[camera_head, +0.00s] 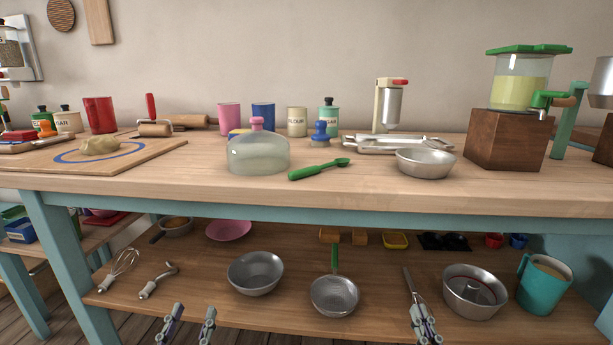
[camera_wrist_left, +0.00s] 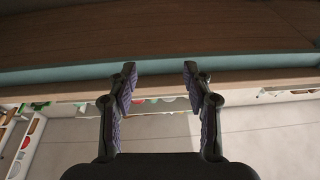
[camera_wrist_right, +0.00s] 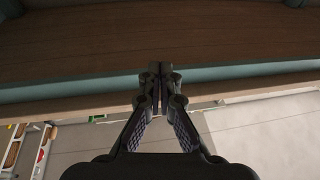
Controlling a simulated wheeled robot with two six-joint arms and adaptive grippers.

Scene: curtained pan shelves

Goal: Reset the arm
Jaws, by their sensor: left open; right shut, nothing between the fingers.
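My left gripper (camera_head: 188,322) is at the bottom of the head view, in front of the lower shelf. Its two fingers stand apart with nothing between them, and the left wrist view also shows it open (camera_wrist_left: 160,80). My right gripper (camera_head: 422,318) is at the bottom right of the head view, also in front of the lower shelf. Its fingers meet, and in the right wrist view its tips (camera_wrist_right: 160,72) touch with nothing held. Both wrist views show bare wood and a teal rail beyond the fingers.
The lower shelf (camera_head: 205,295) holds a metal bowl (camera_head: 256,272), a green-handled strainer (camera_head: 335,295), a ring pan (camera_head: 474,291) and a teal mug (camera_head: 544,284). The wooden counter (camera_head: 380,190) above carries a glass dome (camera_head: 258,153), a green spoon (camera_head: 318,169) and a juice dispenser (camera_head: 515,110).

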